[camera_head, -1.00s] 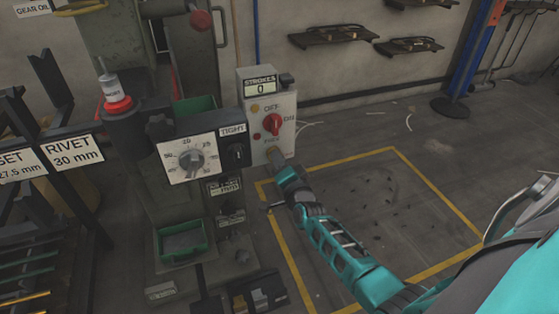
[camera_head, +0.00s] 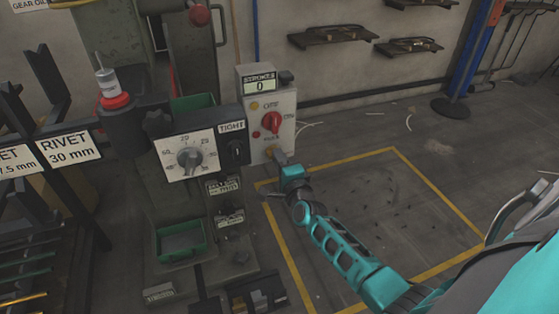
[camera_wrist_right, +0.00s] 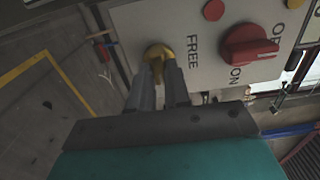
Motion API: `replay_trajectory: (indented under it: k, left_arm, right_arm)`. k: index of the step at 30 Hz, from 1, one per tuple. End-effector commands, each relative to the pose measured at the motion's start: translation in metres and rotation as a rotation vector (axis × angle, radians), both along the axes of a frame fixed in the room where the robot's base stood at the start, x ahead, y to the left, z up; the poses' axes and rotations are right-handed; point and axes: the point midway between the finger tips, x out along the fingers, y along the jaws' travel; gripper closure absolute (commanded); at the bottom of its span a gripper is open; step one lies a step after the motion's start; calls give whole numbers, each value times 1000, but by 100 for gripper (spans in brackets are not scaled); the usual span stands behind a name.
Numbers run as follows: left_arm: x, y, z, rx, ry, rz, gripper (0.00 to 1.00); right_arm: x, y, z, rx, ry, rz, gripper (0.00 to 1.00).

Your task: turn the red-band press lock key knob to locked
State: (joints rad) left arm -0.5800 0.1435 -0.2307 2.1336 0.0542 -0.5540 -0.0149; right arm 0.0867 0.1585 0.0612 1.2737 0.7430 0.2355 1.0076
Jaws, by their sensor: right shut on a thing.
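The press control box (camera_head: 283,106) has a red switch knob (camera_head: 272,122) and a stroke counter reading 0. My right gripper (camera_head: 280,160) is at the box's lower edge in the head view. In the right wrist view, the right gripper (camera_wrist_right: 163,72) is shut on a small brass-yellow key knob (camera_wrist_right: 158,51). The word FREE is printed beside this knob; its other label is not visible. The red switch knob (camera_wrist_right: 248,46) also shows in that view. The fingers cover part of the key knob. My left gripper is not in view.
A dial panel (camera_head: 171,150) with a TIGHT label stands left of the box. A red collar (camera_head: 116,102) sits around a clear vessel on the press. Rivet signs (camera_head: 68,146) are at far left. A yellow-outlined floor area (camera_head: 400,205) lies right, clear of large objects.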

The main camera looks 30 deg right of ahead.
Motion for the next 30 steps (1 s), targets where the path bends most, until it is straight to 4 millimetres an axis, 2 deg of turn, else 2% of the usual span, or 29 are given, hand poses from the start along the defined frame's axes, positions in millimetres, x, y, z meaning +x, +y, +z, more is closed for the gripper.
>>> replay_trajectory:
  k: [10, 11, 18, 26, 30]
  left_arm:
    - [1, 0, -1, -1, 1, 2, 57]
    - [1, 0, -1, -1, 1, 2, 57]
    - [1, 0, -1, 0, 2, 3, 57]
    - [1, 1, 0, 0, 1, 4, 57]
    - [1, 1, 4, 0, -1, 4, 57]
  right_arm:
    - [1, 0, 2, 7, -5, 0, 100]
    - [1, 0, 2, 7, -5, 0, 81]
    - [1, 0, 1, 4, -3, 0, 58]
    - [-1, 0, 1, 4, -1, 0, 57]
    - [-11, 3, 1, 4, 1, 1, 57]
